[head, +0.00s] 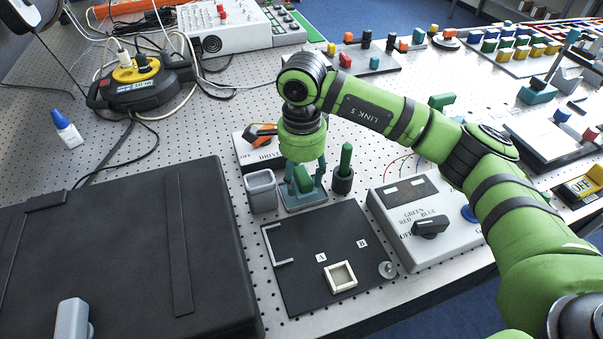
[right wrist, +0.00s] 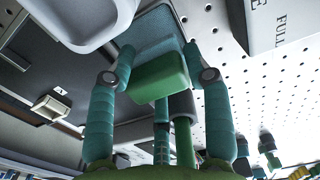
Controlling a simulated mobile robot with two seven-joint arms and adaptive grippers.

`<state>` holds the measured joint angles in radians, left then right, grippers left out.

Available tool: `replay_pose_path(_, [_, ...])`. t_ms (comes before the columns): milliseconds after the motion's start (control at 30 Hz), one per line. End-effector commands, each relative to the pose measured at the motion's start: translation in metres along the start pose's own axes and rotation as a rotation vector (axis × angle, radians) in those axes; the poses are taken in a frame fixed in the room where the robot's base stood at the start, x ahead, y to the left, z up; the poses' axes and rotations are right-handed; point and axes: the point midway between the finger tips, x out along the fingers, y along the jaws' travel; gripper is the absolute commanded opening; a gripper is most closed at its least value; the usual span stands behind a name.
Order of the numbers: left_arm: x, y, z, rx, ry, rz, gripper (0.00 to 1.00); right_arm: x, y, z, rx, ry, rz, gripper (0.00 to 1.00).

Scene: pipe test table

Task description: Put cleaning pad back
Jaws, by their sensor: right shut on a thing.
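My right gripper (head: 304,178) points down at the middle of the table and is shut on a green block, the cleaning pad (head: 302,179). In the right wrist view the pad (right wrist: 158,78) sits between the two teal fingers (right wrist: 160,65). A flat blue-grey holder (head: 303,199) lies directly under the gripper. It shows behind the pad in the right wrist view (right wrist: 152,32). The fingers partly hide the pad in the head view, and I cannot tell whether it touches the holder. My left gripper is not in view.
A grey cup (head: 261,191) stands close left of the gripper, and a green-handled tool in a dark holder (head: 343,172) close right. A black board (head: 300,250) lies in front. A switch box (head: 425,215) is at right, a large black case (head: 120,240) at left.

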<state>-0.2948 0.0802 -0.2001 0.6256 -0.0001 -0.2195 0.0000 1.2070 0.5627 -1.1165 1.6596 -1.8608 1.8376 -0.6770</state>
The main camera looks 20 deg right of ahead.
Motion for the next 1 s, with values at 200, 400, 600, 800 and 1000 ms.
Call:
replay_pose_path(200, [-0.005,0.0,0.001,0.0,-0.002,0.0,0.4,0.012,0.0,0.0,0.001,0.0,-0.002,0.15])
replay_pose_path(400, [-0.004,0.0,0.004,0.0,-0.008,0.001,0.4,0.013,0.0,0.0,0.001,0.0,-0.002,0.15])
replay_pose_path(600, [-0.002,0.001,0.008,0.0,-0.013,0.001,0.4,0.015,0.0,0.0,0.001,0.0,-0.001,0.74])
replay_pose_path(800, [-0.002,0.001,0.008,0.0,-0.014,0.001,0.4,0.015,0.0,0.0,0.001,0.0,-0.001,0.74])
replay_pose_path(1000, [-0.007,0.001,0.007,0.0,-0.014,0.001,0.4,0.01,0.0,0.0,0.001,-0.001,-0.001,0.74])
